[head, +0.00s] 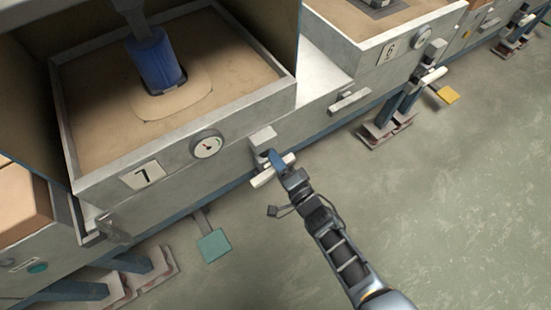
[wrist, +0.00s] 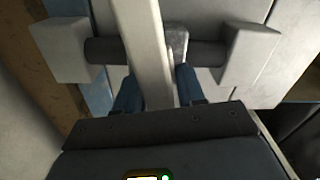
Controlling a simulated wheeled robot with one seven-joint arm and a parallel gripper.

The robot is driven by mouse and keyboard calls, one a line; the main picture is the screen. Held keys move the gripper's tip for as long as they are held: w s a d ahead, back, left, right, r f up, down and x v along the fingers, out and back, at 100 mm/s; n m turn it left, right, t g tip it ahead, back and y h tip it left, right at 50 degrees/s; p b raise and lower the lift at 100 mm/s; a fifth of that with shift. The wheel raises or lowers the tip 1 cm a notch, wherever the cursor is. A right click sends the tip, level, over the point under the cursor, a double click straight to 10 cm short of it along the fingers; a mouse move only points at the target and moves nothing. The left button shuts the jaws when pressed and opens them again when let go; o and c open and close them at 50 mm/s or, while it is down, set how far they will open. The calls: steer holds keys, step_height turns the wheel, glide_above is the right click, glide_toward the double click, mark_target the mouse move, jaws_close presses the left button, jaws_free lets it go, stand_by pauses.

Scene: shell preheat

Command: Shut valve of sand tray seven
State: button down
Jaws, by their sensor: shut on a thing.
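Sand tray seven (head: 85,178) is a grey box of sand at the left of the head view, with a "7" plate (head: 143,175) and a round gauge (head: 206,145) on its front. Its valve has a white lever (head: 262,179) low on the front, right of the gauge. My gripper (head: 277,163) is at this lever. In the wrist view, the pale lever (wrist: 145,40) runs down between the blue fingers of my gripper (wrist: 157,90), which is shut on it. A dark shaft (wrist: 205,53) passes between two grey blocks behind the lever. The lower lever end is hidden.
A blue cylindrical thing (head: 153,62) stands in tray seven's sand. A teal pedal (head: 213,245) sticks out low below the tray. Tray six, with plate (head: 390,52), its own white lever (head: 432,76) and a yellow pedal (head: 446,95), is to the right. The floor at right is clear.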

steer(key=shift+d+f+m, duration=0.1)
steer(key=shift+f+m, duration=0.15)
steer(key=shift+m, duration=0.85)
steer(key=c, duration=0.9)
jaws_free()
steer(key=shift+p+v, duration=1.4)
steer(key=shift+v, duration=2.5)
